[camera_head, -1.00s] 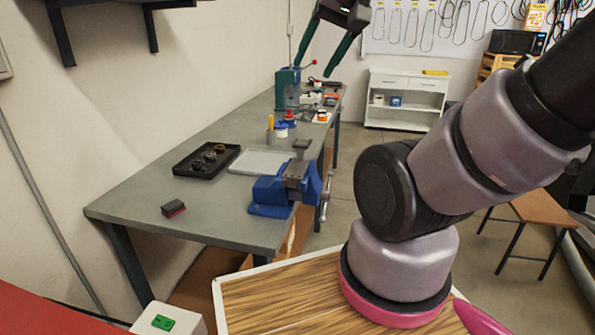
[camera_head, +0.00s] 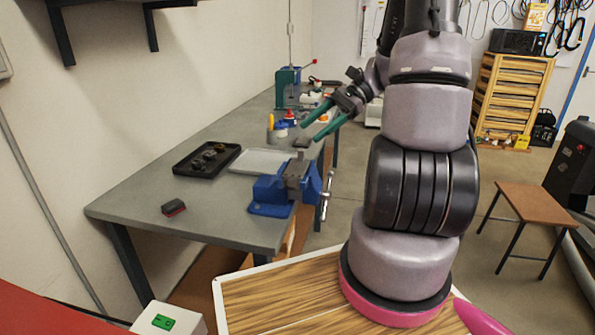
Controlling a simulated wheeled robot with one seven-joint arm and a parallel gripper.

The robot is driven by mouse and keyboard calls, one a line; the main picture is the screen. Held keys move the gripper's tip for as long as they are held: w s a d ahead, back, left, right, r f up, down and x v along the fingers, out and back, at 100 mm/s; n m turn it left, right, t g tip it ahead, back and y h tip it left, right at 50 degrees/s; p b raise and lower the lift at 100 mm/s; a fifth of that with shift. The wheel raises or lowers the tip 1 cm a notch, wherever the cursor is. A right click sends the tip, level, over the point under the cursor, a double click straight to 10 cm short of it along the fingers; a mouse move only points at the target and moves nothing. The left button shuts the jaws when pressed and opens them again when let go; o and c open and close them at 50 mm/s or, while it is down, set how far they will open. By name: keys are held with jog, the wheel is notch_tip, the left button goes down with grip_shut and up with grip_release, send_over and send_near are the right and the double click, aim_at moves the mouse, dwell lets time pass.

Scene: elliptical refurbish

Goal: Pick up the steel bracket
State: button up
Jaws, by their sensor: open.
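A small dark grey metal piece (camera_head: 301,142), which looks like the steel bracket, shows just behind the blue vise (camera_head: 272,190) near the right edge of the workbench. It is too small to make out its shape, and I cannot tell whether it touches the vise. My gripper (camera_head: 310,132) has two green fingers spread apart with nothing between them.
The grey workbench (camera_head: 140,203) carries a black tray (camera_head: 181,170) with small round parts, a light grey tray (camera_head: 258,160), a dark red-edged block (camera_head: 173,207), and cups and a green press (camera_head: 288,88) farther back. A brown stool (camera_head: 520,200) stands at right.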

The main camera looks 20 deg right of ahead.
aim_at(301, 151)
jog(key=w+d+f+m+t+y, duration=0.5)
jog(key=d+f+m+t, duration=0.2)
jog(key=d+f+m, duration=0.25)
jog(key=shift+n+t, duration=0.25)
jog(key=shift+t, duration=0.05)
jog(key=x, duration=0.3)
jog(key=f+x, duration=0.1)
jog(key=x, duration=0.7)
jog(key=shift+f, duration=0.15)
grip_shut()
dwell(0.5)
